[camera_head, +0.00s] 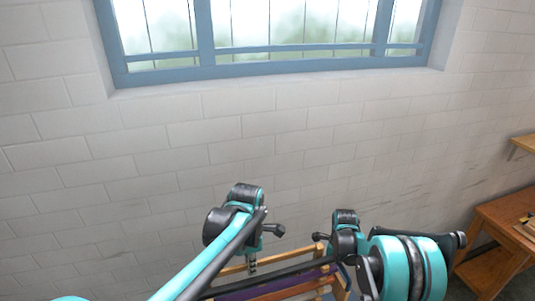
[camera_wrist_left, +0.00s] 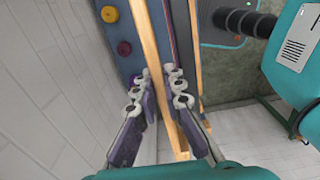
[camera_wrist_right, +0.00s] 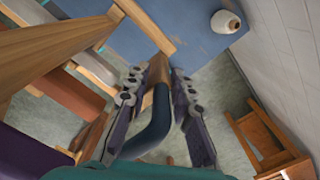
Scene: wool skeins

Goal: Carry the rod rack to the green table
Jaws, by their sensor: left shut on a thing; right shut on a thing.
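The rod rack (camera_head: 285,289) is at the bottom of the head view, a light wooden frame with a purple length of wool on it; its lower part is cut off. My left gripper (camera_wrist_left: 162,84) is shut on a wooden bar (camera_wrist_left: 148,38) of the rack, with the bar between its fingers in the left wrist view. My right gripper (camera_wrist_right: 154,76) is shut on a wooden bar at the other end of the rack. In the right wrist view, the rack's beams and hanging wool (camera_wrist_right: 60,95) show at left.
A wooden table (camera_head: 505,225) stands at the right by the wall, under a wooden shelf (camera_head: 525,145). A brick wall (camera_head: 150,160) with a blue-framed window is ahead.

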